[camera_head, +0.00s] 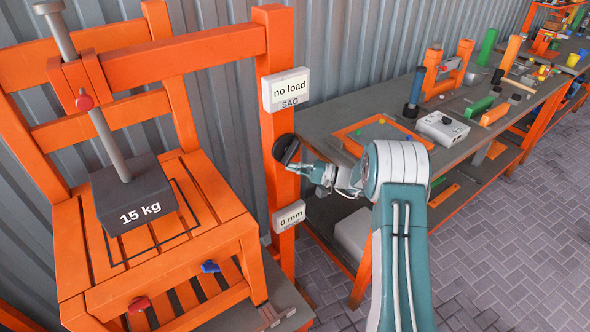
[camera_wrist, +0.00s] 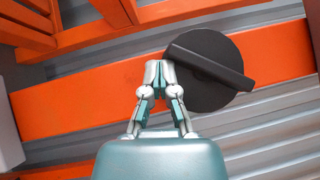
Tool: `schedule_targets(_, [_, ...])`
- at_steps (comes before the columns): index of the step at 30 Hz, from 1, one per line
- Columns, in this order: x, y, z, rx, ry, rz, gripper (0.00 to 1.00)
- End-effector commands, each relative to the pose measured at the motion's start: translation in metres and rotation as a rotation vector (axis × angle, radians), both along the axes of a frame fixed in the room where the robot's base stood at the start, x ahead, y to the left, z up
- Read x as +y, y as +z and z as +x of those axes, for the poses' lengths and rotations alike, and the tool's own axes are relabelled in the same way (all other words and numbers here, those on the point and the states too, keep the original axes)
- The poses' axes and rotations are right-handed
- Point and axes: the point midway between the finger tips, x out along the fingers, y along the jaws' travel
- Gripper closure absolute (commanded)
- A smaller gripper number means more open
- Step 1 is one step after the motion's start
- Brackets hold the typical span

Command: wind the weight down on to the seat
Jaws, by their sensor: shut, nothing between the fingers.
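The dark grey weight (camera_head: 136,196), marked "15 kg", hangs on a grey rod over the orange slatted seat (camera_head: 205,187). A dark square outline on the seat lies below it. The sign (camera_head: 287,90) on the orange post reads "no load" and "SAG"; a lower sign (camera_head: 289,216) reads "0 mm". A black round knob (camera_head: 286,149) with a raised bar sits on the post; it also shows in the wrist view (camera_wrist: 208,92). My gripper (camera_head: 306,168) is shut and empty beside the knob. In the wrist view its fingertips (camera_wrist: 160,68) are at the bar's left end; I cannot tell whether they touch.
A grey workbench (camera_head: 335,112) with tools and coloured parts runs along the right. Paved floor lies open at right.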

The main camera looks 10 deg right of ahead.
Motion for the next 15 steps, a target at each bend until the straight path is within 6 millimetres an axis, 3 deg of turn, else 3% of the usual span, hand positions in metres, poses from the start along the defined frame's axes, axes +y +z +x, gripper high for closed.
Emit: schedule_targets(15, [0.0118, 0.0021, -0.0037, 0.0, 0.008, 0.004, 1.0])
